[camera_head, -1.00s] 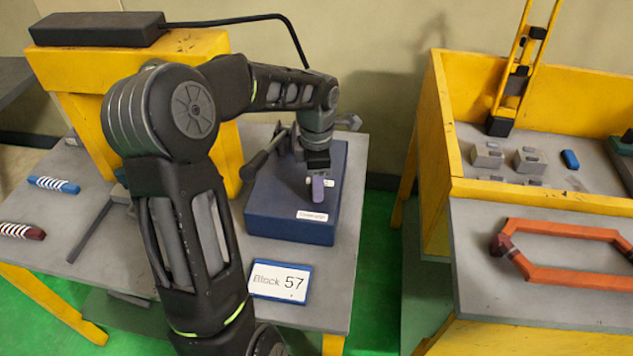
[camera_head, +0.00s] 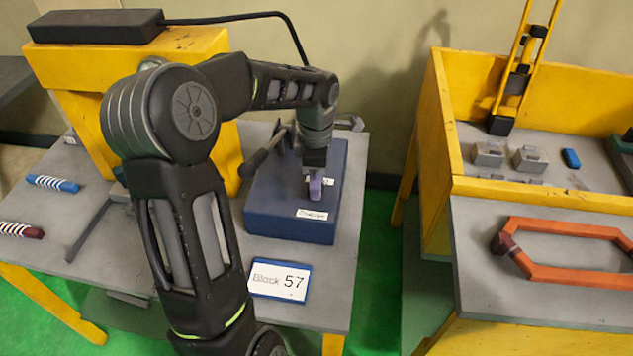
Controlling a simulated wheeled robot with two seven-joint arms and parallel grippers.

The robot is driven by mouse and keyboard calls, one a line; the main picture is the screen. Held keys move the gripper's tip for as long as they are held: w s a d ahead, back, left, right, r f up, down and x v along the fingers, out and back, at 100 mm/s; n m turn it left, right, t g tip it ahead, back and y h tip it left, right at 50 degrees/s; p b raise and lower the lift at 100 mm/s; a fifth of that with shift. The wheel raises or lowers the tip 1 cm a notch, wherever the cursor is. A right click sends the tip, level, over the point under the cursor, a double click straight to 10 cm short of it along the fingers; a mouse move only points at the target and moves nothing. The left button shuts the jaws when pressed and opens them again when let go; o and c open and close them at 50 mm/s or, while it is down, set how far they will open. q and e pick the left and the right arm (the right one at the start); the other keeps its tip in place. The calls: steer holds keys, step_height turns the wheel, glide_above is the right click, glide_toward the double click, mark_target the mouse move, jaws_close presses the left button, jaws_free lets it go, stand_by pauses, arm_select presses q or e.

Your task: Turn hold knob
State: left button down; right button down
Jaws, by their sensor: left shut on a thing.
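My left gripper (camera_head: 315,168) points down over the box from above. It is shut on the knob; the fingertips are small and partly hidden by the wrist. A dark lever (camera_head: 262,158) sticks up at the box's back left, just left of my wrist. My right gripper is not in view.
A white sign (camera_head: 281,281) reading "Block 57" lies in front of the box. Striped rolls (camera_head: 52,183) lie at the far left.

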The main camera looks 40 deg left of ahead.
arm_select(q)
steer(key=m+b, duration=0.1)
steer(key=m, duration=1.1)
steer(key=shift+m+b, duration=0.3)
steer(key=shift+b, duration=0.1)
steer(key=m, duration=0.4)
steer(key=shift+m, duration=0.3)
steer(key=m, duration=1.2)
steer(key=shift+a+m, duration=0.1)
steer(key=shift+m, duration=0.2)
steer(key=m, duration=0.4)
